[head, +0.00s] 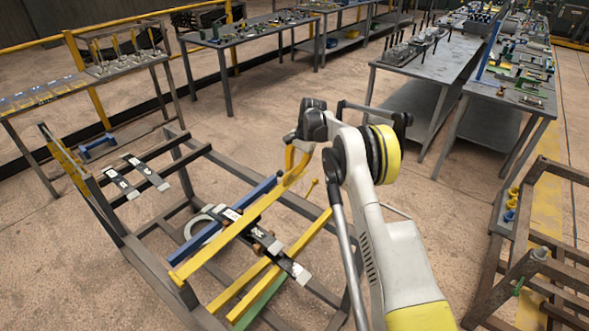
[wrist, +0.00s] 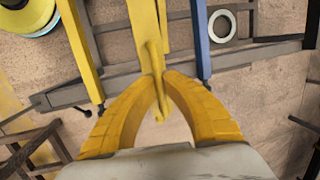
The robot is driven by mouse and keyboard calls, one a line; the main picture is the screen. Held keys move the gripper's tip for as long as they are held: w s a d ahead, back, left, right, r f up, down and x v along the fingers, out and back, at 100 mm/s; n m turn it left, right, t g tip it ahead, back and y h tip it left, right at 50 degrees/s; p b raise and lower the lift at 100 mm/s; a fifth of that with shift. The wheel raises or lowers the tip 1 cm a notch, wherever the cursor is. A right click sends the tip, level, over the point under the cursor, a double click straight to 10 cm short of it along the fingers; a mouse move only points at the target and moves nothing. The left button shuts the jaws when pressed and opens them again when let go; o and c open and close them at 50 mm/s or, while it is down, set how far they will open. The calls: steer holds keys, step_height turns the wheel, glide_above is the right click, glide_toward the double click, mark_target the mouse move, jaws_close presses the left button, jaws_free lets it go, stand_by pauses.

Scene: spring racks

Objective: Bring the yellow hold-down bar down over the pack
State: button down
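The yellow hold-down bar (head: 212,251) runs slantwise across the rack and crosses the dark leaf-spring pack (head: 264,240) in the head view. I cannot tell whether it touches the pack. My gripper (head: 295,172) is at the bar's far end. In the wrist view the curved yellow fingers of my gripper (wrist: 160,80) close in from both sides on the narrow end of the yellow bar (wrist: 146,30). The fingertips hide part of that end.
The dark rack frame (head: 128,237) surrounds the pack. A blue bar (head: 200,238) and other yellow bars (head: 243,290) lie alongside. A white ring (head: 197,220) is near the pack. A brown frame (head: 545,215) stands at right. Tables with parts (head: 445,62) stand behind, with open floor between.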

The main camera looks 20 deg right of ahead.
steer(key=c, duration=1.5)
jaws_free()
steer(key=shift+a+r, duration=0.1)
steer(key=shift+a, duration=0.1)
steer(key=shift+d, duration=0.1)
steer(key=shift+r, duration=0.15)
steer(key=v, duration=1.1)
steer(key=shift+r, duration=0.3)
steer(key=shift+d, duration=0.1)
